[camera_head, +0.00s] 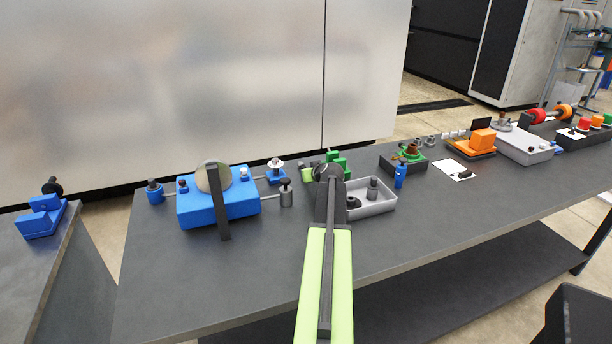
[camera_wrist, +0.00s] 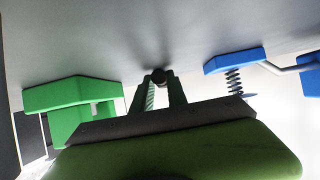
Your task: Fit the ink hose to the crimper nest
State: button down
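My gripper (camera_wrist: 160,86) shows in the wrist view. Its two dark fingers rise close together toward a small round black piece (camera_wrist: 159,76) at their tips. A pale ribbed strip shows between the fingers; I cannot tell whether it is a held part or a finger pad. A green fixture (camera_head: 339,160) stands behind my arm's end, and a green block (camera_wrist: 72,98) shows at the left of the wrist view, apart from the fingers. I cannot tell which thing is the ink hose or the crimper nest.
A blue machine (camera_head: 218,206) with a round disc stands left of my arm. A blue spring fixture (camera_head: 275,172) also shows in the wrist view (camera_wrist: 235,62). A grey tray (camera_head: 377,207) and a blue bottle (camera_head: 400,176) are at right. The table's front is clear.

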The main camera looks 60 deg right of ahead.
jog(key=shift+r+p, duration=0.4)
jog(key=shift+r, duration=0.05)
dwell(0.7)
jog(key=shift+r+p, duration=2.55)
jog(key=shift+f, duration=0.1)
